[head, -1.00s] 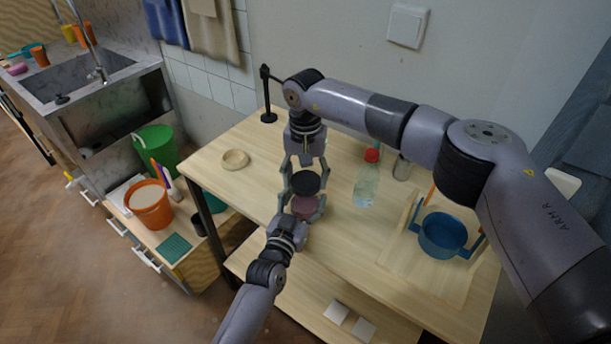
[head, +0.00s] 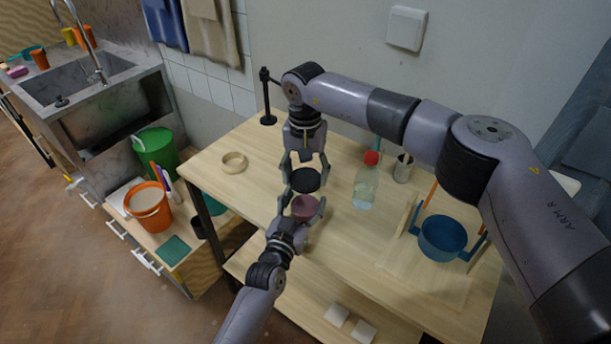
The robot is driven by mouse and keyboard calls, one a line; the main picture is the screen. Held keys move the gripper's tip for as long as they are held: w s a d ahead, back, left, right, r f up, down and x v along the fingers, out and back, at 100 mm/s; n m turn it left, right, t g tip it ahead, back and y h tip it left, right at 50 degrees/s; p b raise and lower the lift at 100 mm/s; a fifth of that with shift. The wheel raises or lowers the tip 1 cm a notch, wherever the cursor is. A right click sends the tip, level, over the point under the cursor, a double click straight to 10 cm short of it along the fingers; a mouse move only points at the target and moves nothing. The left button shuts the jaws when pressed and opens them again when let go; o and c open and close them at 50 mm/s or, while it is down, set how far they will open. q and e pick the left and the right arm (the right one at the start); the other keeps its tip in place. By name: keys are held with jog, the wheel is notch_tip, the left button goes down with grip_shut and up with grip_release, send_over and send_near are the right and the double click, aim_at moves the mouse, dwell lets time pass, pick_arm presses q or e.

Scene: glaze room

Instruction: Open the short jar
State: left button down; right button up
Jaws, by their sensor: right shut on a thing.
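The short jar (head: 304,207) is pinkish and stands on the wooden table (head: 345,245). Its dark round lid (head: 306,180) shows just above it in the picture, and I cannot tell how wide any gap between them is. My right gripper (head: 304,176) comes from behind, with its fingers on both sides of the lid, shut on it. My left gripper (head: 302,208) comes from the front, with its fingers on both sides of the jar body, seemingly closed on it. The jar's lower part is partly hidden by the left gripper.
A clear bottle with a red cap (head: 366,185) and a metal cup (head: 403,168) stand to the right. A blue pot (head: 442,238) is farther right. A pale ring-shaped dish (head: 234,162) and a black stand (head: 268,118) are at the left. Bare tabletop lies around the dish.

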aim_at(305, 177)
pick_arm(q)
jog(key=shift+f, duration=0.1)
pick_arm(e)
jog(key=shift+r, duration=0.2)
jog(key=shift+r, duration=2.05)
pick_arm(q)
jog(key=shift+c, duration=1.7)
grip_release()
pick_arm(e)
jog(key=shift+a, duration=0.1)
pick_arm(q)
jog(key=shift+s, duration=0.1)
